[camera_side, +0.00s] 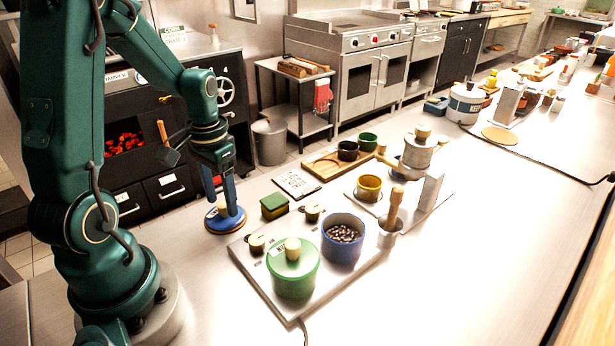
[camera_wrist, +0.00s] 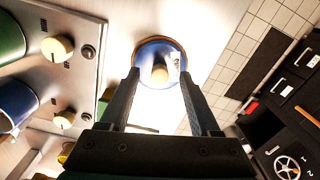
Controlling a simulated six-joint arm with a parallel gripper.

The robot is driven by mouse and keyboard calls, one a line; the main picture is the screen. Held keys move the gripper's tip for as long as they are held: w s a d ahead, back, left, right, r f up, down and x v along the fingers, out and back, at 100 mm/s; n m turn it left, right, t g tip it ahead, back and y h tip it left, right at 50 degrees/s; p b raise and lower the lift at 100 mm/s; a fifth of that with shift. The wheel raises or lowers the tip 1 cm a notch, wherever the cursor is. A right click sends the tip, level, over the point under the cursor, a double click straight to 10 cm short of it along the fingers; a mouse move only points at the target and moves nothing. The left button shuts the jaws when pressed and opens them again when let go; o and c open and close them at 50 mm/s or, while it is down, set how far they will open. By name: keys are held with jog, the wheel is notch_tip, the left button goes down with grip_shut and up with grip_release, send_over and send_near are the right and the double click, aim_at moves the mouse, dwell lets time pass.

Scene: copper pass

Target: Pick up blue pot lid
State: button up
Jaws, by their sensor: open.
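The blue pot lid (camera_side: 226,222) lies on the counter at the left of the hob, on what looks like a round brown trivet. In the wrist view the lid (camera_wrist: 150,48) shows as a blue-rimmed disc with a pale wooden knob (camera_wrist: 160,74). My gripper (camera_side: 224,206) is right above it, fingers pointing down. In the wrist view the open fingers (camera_wrist: 162,80) stand on either side of the knob, with a gap between. In the side view the fingers partly hide the lid and its knob.
A two-burner hob (camera_side: 262,272) with knobs carries a green lidded pot (camera_side: 292,275) and an open blue pot (camera_side: 343,250) holding dark beans or similar. A green and yellow sponge (camera_side: 274,206) lies close right of the lid. The counter edge is near, behind the lid.

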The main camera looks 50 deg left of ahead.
jog(key=shift+f, duration=0.55)
jog(key=shift+c, duration=0.2)
grip_shut()
jog(key=shift+r, duration=0.15)
